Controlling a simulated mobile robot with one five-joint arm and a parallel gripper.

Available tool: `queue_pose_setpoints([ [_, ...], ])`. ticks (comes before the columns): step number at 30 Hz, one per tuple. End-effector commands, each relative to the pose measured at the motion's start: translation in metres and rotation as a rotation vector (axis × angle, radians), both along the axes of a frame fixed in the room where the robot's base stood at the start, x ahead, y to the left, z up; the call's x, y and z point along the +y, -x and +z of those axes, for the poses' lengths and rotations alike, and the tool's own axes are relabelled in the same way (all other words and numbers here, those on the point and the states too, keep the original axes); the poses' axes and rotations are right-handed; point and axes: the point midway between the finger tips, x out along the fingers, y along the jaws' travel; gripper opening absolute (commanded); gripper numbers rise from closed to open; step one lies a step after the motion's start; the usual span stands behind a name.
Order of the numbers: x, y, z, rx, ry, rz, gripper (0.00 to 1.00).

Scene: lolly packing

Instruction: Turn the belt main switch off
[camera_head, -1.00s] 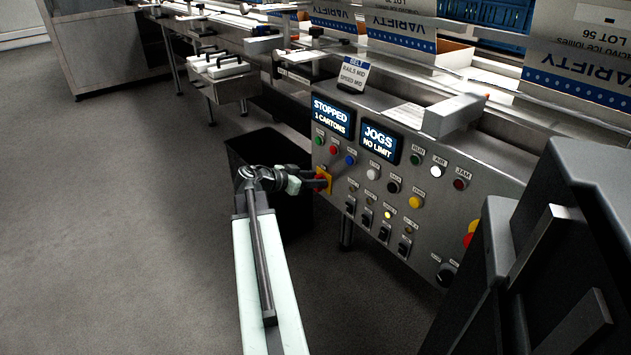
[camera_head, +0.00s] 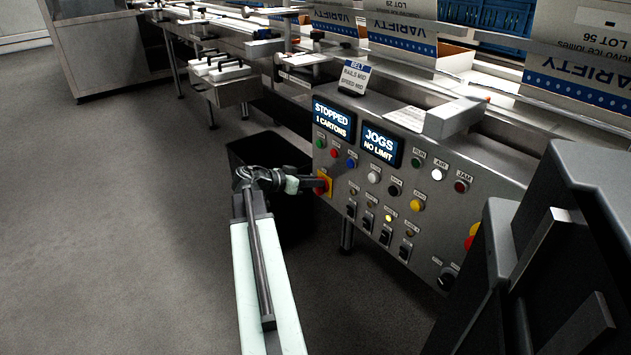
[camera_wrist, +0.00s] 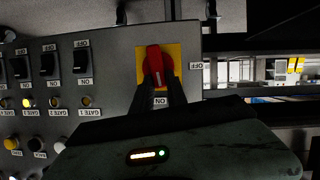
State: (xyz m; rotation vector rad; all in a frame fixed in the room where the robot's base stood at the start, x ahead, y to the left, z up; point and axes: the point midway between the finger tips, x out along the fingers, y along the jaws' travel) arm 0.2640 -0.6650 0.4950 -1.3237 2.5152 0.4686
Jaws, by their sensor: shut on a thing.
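The belt main switch is a red rotary handle (camera_wrist: 155,62) on a square yellow plate (camera_wrist: 173,52). In the wrist view the handle stands nearly upright, in line with the ON label (camera_wrist: 161,101) below it. The OFF label (camera_wrist: 195,66) is to the right of the plate. My gripper (camera_wrist: 158,82) is shut on the handle's lower part, one dark finger on each side. In the head view my gripper (camera_head: 312,182) reaches the yellow plate (camera_head: 328,180) at the panel's left edge and hides part of the handle.
The steel panel (camera_head: 420,232) carries buttons, lamps and small toggle switches right of the main switch. Its displays read STOPPED (camera_head: 333,119) and JOGS (camera_head: 380,146). A dark bin (camera_head: 258,150) stands behind my gripper. Open floor (camera_head: 120,230) lies to the left.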

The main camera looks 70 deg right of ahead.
Motion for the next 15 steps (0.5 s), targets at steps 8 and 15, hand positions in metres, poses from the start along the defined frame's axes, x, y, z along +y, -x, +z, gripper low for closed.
queue_pose_setpoints([
  [8, -0.0052, -0.0039, -0.0056, 0.21, -0.139, -0.01, 0.0],
  [15, -0.0072, -0.0077, -0.0104, 0.402, -0.265, -0.012, 0.0],
])
